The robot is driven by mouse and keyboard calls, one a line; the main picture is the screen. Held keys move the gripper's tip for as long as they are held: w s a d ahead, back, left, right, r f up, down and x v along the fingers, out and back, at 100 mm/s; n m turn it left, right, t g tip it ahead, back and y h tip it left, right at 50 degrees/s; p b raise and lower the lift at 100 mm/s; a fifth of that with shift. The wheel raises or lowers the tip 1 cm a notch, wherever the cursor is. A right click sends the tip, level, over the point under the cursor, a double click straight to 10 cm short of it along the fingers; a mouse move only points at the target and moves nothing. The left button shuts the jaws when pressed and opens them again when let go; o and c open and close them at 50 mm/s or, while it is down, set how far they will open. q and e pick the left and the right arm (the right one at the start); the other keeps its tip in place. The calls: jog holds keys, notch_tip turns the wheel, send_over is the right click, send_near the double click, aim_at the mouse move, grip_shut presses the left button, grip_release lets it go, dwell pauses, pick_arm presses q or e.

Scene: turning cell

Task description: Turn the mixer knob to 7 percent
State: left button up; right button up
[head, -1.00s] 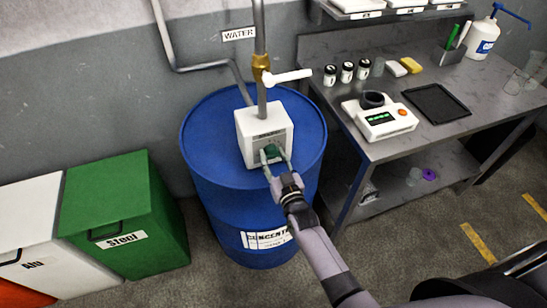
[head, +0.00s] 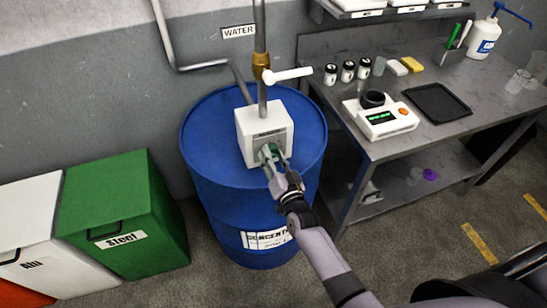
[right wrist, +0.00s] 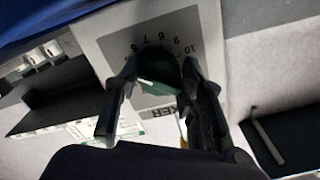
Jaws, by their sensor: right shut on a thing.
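The white mixer box (head: 262,126) sits on top of the blue concentrate drum (head: 225,190). Its green knob (right wrist: 160,72) is on the front face, inside a printed scale where 6, 7, 8, 9 and 10 can be made out, upside down in the right wrist view. My right gripper (head: 273,153) is shut on the knob, one finger on each side; it also shows in the right wrist view (right wrist: 160,80). The fingers hide part of the scale, and I cannot read the knob's setting. My left gripper is not in view.
A water pipe with a white lever (head: 288,75) rises above the box. A grey workbench (head: 400,145) with a scale (head: 385,118) and small jars stands at the right. Green (head: 120,205) and white (head: 30,220) bins stand at the left.

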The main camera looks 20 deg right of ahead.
jog(key=m+b, duration=0.1)
jog(key=m, duration=0.3)
jog(key=shift+m, duration=0.3)
jog(key=shift+m+b, duration=0.45)
jog(key=shift+m, duration=1.45)
jog(key=o, duration=1.1)
jog(key=shift+o, duration=0.2)
jog(key=shift+s, duration=0.2)
jog(key=s, duration=1.1)
jog(key=shift+s+d, duration=0.2)
jog(key=shift+s, duration=0.15)
